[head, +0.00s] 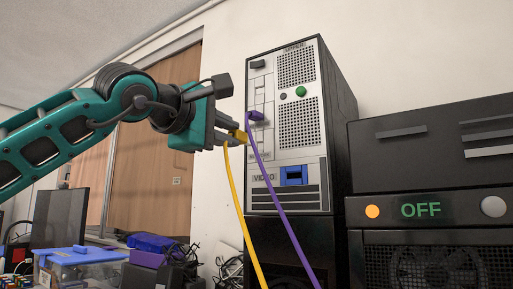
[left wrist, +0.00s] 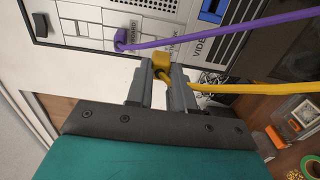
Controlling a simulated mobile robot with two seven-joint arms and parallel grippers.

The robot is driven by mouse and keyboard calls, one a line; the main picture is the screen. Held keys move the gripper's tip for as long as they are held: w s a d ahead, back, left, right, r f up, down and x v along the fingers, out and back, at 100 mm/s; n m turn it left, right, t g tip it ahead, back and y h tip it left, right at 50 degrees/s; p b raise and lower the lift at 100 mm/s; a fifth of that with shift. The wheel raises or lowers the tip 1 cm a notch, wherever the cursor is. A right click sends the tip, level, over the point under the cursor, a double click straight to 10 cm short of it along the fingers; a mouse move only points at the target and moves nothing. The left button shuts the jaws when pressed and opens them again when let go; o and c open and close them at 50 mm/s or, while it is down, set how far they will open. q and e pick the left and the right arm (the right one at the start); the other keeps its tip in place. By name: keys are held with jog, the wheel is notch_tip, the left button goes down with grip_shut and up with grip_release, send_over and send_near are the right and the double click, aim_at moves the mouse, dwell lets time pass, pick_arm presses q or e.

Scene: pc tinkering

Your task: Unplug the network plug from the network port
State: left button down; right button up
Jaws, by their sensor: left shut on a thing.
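A yellow plug (head: 240,136) with a yellow cable (head: 237,195) is held between the fingers of my left gripper (head: 226,135). It also shows in the left wrist view (left wrist: 161,60), gripped at the fingertips. In the head view the plug shows at the left edge of the tower's light front panel (head: 290,150). Its front end overlaps the panel in the wrist view, and I cannot tell whether a gap separates them. The network port is not clearly visible; lettering beside the plug is partly covered. My right gripper is not in view.
A purple plug (head: 255,116) sits in the panel just above, its purple cable (head: 270,195) hanging close to the yellow one. A blue video socket (head: 293,175) is lower on the panel. Wall left of the tower is clear.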

pick_arm(q)
jog(key=shift+s+r, duration=0.1)
jog(key=s+a+r, duration=0.2)
jog(key=s+a, duration=0.1)
jog(key=s, duration=0.1)
jog(key=shift+s+a+r, duration=0.25)
jog(key=shift+s+r, duration=0.1)
jog(key=shift+r, duration=0.05)
